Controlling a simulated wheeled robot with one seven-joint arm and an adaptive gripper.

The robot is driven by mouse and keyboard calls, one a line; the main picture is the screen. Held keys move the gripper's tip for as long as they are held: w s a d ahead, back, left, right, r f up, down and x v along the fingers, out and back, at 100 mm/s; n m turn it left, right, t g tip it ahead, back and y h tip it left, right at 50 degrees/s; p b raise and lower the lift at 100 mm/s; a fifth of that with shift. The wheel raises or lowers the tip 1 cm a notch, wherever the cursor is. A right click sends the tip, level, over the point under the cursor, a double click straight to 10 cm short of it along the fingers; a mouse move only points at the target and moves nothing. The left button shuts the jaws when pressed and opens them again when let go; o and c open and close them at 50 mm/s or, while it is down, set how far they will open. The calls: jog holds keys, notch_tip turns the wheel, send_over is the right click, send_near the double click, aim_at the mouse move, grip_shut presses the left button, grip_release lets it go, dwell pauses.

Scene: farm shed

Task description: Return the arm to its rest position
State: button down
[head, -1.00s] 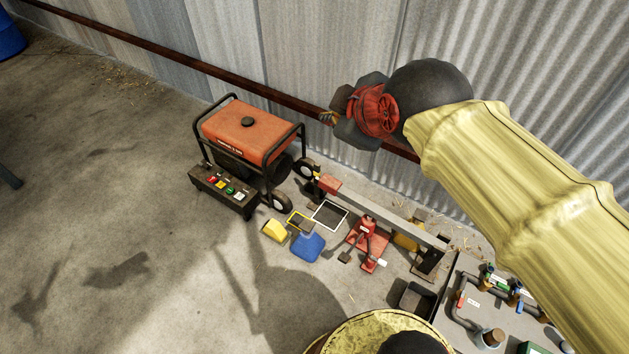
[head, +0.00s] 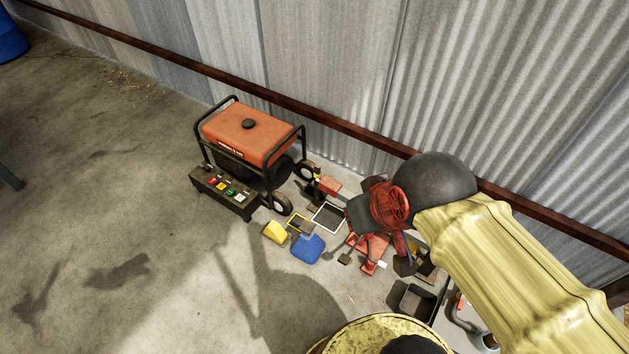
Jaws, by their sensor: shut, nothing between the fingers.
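My arm, in a yellow sleeve with a dark round joint, comes in from the right in the head view. At its end is my gripper (head: 388,208), red and dark grey, over the items on the floor by the wall. It is shut with nothing held. Its fingertips are hard to make out against the red items behind it.
An orange generator (head: 248,135) with a button box (head: 225,190) stands left of my gripper. A yellow block (head: 275,232), a blue pad (head: 308,248) and a black bin (head: 415,303) lie nearby. A corrugated wall with a rusty rail (head: 330,125) runs behind. The left floor is mostly clear.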

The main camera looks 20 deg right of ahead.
notch_tip(320, 180, up, 8)
jog(key=p, duration=0.7)
jog(key=shift+f+p, duration=0.15)
jog(key=shift+p, duration=0.15)
